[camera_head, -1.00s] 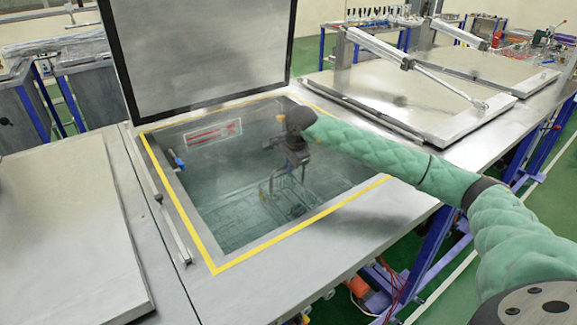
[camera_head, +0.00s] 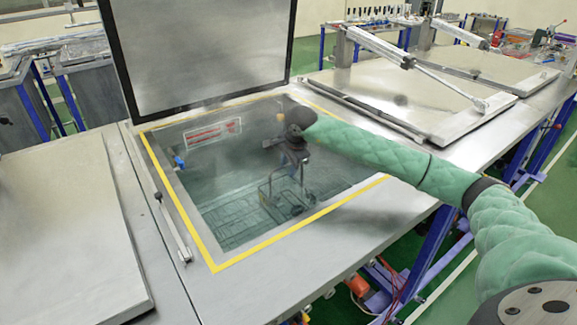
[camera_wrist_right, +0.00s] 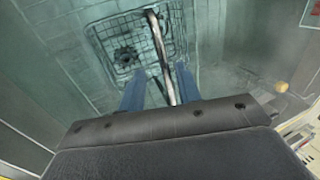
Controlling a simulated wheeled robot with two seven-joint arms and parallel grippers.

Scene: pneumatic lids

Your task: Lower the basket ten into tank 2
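Tank 2, as I take it, is the open tank (camera_head: 215,262) with a yellow-edged rim and a raised lid (camera_head: 200,55). A wire basket (camera_head: 285,200) with a tall handle is low inside it. Whether it touches the floor is unclear. My right gripper (camera_head: 299,168) points down over the basket. In the right wrist view, the basket's grid (camera_wrist_right: 105,38) lies below, and its handle bar (camera_wrist_right: 157,45) runs between the blue fingers (camera_wrist_right: 160,82), with gaps on both sides. The gripper looks open around the bar. My left gripper is out of view. No basket number is readable.
A closed lid (camera_head: 60,230) lies at the left and another (camera_head: 410,95) at the right, with lid struts (camera_head: 440,80) above it. The tank's front deck (camera_head: 300,280) is clear. A small blue fitting (camera_head: 179,162) is on the left tank wall. Haze hangs over the tank.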

